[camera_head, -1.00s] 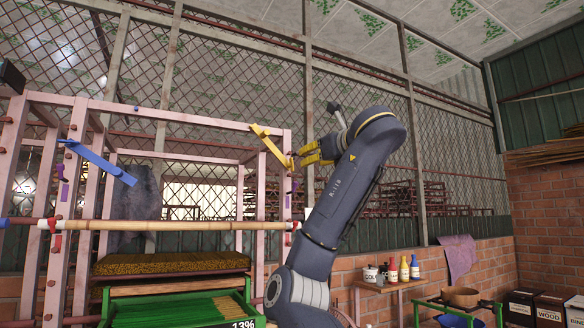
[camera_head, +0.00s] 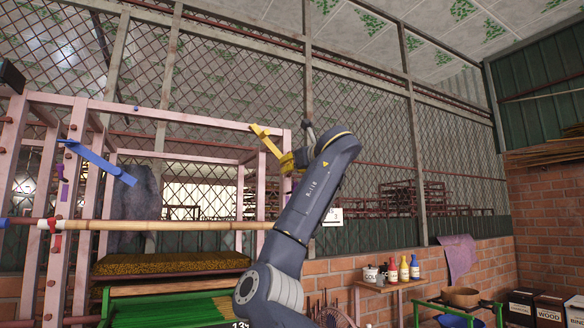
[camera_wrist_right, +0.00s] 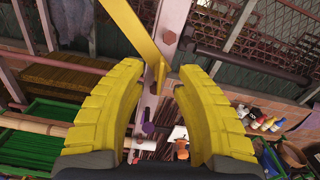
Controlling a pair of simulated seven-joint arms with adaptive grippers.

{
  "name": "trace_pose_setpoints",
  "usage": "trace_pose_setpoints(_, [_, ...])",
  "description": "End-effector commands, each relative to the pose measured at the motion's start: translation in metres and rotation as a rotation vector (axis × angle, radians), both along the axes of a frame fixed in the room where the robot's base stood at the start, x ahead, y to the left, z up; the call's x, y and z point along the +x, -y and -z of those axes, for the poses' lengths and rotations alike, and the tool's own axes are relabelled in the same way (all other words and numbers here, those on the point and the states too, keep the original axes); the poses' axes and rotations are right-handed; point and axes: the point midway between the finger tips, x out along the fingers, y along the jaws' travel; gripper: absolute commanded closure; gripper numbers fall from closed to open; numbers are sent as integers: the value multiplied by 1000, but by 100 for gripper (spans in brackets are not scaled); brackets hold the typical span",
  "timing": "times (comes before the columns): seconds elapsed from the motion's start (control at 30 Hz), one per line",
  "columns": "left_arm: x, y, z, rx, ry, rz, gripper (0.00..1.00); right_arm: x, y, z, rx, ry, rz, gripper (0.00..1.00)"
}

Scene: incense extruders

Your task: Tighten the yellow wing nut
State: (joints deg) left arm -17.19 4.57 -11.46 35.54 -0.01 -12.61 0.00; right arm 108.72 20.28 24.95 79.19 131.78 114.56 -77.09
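The yellow wing nut (camera_head: 266,141) is a long flat bar, slanting down to the right, at the top of the pink frame's right front post. My right gripper (camera_head: 293,160) is close to its lower right end. In the right wrist view, the wing nut (camera_wrist_right: 134,32) enters from the top and its lower end shows between the tips of my right gripper (camera_wrist_right: 159,76). The yellow fingers are apart, with clear gaps on both sides of the post. I cannot tell whether they touch the wing nut. My left gripper is not in view.
A blue wing nut (camera_head: 98,161) is on the left of the pink frame (camera_head: 195,119). A bamboo pole (camera_head: 170,225) crosses the frame. A purple knob (camera_wrist_right: 148,128) is lower on the right post. A side table (camera_head: 385,285) with bottles stands at right.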

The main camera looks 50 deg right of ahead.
Motion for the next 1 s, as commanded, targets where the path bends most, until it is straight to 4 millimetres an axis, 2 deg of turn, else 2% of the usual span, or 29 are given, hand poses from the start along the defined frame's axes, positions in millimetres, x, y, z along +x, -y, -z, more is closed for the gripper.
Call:
trace_pose_setpoints(0.5, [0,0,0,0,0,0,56,7,2,0,0,1,-1,68])
trace_pose_setpoints(0.77, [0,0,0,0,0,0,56,6,2,0,0,1,-1,99])
trace_pose_setpoints(1.0, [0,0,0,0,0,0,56,6,2,0,0,1,-1,100])
